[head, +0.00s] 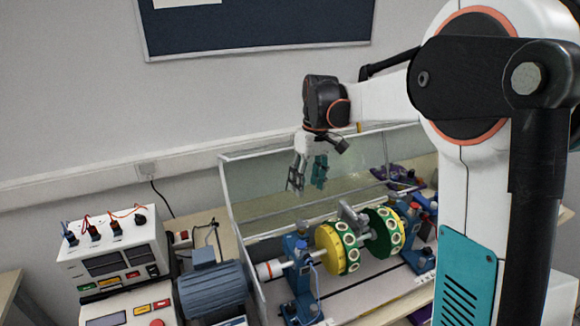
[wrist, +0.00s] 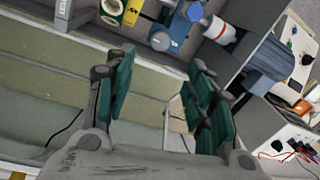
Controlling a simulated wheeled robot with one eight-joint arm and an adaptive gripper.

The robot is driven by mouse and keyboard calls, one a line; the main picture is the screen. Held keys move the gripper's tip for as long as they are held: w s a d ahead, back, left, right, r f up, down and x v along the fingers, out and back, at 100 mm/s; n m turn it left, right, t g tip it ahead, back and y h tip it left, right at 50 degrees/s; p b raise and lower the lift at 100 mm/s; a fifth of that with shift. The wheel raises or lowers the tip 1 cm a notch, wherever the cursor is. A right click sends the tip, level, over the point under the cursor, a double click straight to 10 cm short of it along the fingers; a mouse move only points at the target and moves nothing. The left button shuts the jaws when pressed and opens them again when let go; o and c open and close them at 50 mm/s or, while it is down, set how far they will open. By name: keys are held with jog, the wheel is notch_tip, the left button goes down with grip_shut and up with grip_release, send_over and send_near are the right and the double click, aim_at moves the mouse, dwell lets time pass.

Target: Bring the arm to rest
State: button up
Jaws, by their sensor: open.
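My gripper (head: 308,174) hangs from the end of my white and black arm, pointing down, above the back of the rotor rig in the head view. In the wrist view my gripper (wrist: 158,95) has its two green-padded fingers wide apart with nothing between them. The fingers are apart from the rig below. The rig has a shaft with a yellow disc (head: 331,249) and a green disc (head: 384,232), both with round pale inserts around the rim. A blue bearing stand (head: 300,276) holds the shaft's left side.
A clear guard (head: 236,200) stands behind and left of the rig. A blue-grey motor (head: 212,291) sits left of it. A white control box (head: 113,250) with cables is at the far left. A dark board (head: 250,22) hangs on the wall. Air around my gripper looks free.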

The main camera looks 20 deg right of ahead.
jog(key=s+a+m+t+h+b, duration=0.1)
jog(key=s+a+t+b, duration=0.15)
jog(key=s, duration=0.75)
jog(key=s+a+m+t+b, duration=0.1)
jog(key=s+m+t+b, duration=0.15)
jog(key=s, duration=0.65)
jog(key=s+f+t+b, duration=0.2)
jog(key=s+f, duration=0.3)
jog(key=s, duration=0.3)
jog(key=shift+f+t, duration=0.3)
dwell(0.5)
